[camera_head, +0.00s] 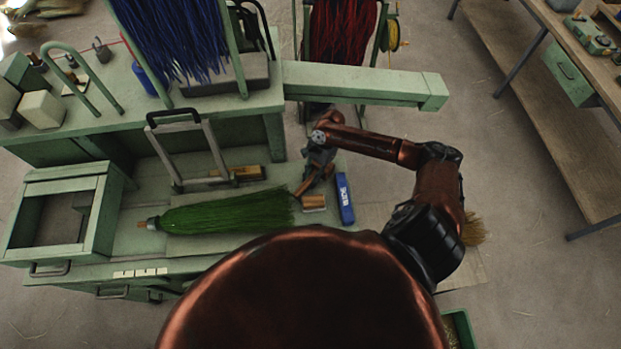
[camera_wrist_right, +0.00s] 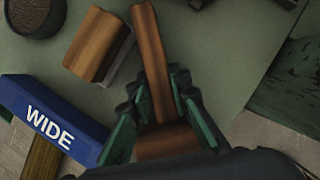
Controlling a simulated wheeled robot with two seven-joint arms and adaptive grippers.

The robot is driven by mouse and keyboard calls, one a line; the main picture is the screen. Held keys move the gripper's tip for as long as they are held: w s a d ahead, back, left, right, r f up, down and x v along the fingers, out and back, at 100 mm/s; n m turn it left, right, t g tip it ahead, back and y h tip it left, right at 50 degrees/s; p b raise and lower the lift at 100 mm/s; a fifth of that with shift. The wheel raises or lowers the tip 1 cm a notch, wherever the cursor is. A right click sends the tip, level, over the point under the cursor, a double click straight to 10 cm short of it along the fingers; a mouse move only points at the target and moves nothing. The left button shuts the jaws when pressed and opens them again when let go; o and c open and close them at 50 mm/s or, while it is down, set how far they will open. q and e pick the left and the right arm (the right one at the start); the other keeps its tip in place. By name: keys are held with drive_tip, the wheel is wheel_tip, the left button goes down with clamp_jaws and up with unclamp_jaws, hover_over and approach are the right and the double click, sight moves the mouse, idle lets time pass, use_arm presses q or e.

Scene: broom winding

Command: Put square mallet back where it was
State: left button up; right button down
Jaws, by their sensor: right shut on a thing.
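The square mallet shows in the right wrist view as a brown wooden handle (camera_wrist_right: 151,52) with a brown wooden head (camera_wrist_right: 168,141) close to the palm. My right gripper (camera_wrist_right: 160,100) is shut on it, with its green-padded fingers on both sides. The handle points away from the palm. In the head view my right gripper (camera_head: 318,160) is over the green bench (camera_head: 235,187), at the right end of the green broom. Much of the mallet is hard to make out there. My left gripper is not in view.
A blue box (camera_head: 345,198) marked WIDE (camera_wrist_right: 50,117) and a wooden block (camera_head: 313,203) lie close to the gripper; the block also shows in the wrist view (camera_wrist_right: 95,42). A green broom (camera_head: 225,212), a metal frame (camera_head: 180,150) and an open green bin (camera_head: 60,215) occupy the bench leftwards.

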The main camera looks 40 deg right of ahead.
drive_tip(key=c, duration=1.8)
unclamp_jaws()
drive_tip(key=b+v, duration=0.1)
drive_tip(key=v, duration=1.1)
drive_tip(key=shift+r, duration=0.1)
